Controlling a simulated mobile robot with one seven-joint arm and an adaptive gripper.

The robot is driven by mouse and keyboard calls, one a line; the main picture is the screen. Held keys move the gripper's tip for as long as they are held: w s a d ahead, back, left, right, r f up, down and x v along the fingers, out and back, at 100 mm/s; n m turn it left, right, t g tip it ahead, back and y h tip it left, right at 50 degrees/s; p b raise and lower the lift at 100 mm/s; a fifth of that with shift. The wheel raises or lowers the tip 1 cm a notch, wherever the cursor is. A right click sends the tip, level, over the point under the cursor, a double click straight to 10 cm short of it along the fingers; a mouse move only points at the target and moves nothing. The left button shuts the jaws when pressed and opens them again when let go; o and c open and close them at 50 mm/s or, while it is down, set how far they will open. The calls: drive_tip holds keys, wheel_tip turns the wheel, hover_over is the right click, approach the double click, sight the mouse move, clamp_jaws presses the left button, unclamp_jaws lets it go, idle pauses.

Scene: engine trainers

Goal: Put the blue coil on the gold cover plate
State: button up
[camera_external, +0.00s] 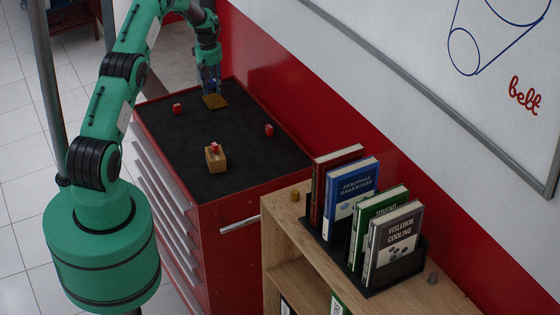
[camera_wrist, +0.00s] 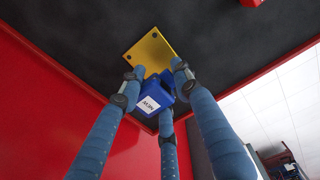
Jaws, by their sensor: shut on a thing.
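The blue coil (camera_wrist: 155,92) is a small blue block with a white label, held between the fingers of my gripper (camera_wrist: 153,84) in the wrist view. My gripper is shut on it. The gold cover plate (camera_wrist: 151,49) is a flat gold square with small dark holes, lying on the black top behind the coil. In the external view my gripper (camera_external: 209,86) points down at the gold cover plate (camera_external: 215,101), near the far end of the cabinet. The coil appears over the plate's near part in the wrist view; I cannot tell whether they touch.
The red tool cabinet (camera_external: 222,228) has a black top. Two red blocks (camera_external: 177,109) (camera_external: 269,130) and a tan block with a red piece on it (camera_external: 215,158) stand there. A wooden shelf (camera_external: 300,233) with books is at the front right. A red wall (camera_external: 300,93) runs along the right.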

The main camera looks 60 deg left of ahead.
sight(217, 104)
drive_tip(key=shift+w+a, duration=0.1)
idle(0.3)
drive_tip(key=shift+f+p, duration=0.45)
drive_tip(key=shift+f, duration=1.3)
drive_tip(key=shift+f, duration=0.1)
drive_tip(key=o, duration=1.2)
drive_tip(key=shift+o, duration=0.2)
drive_tip(key=shift+s+r+b, duration=0.2)
drive_tip(key=shift+r+b, duration=0.3)
drive_tip(key=shift+r, duration=2.55)
drive_tip(key=shift+s+r+b, duration=0.15)
drive_tip(key=shift+r+b, duration=0.35)
drive_tip(key=shift+r, duration=2.55)
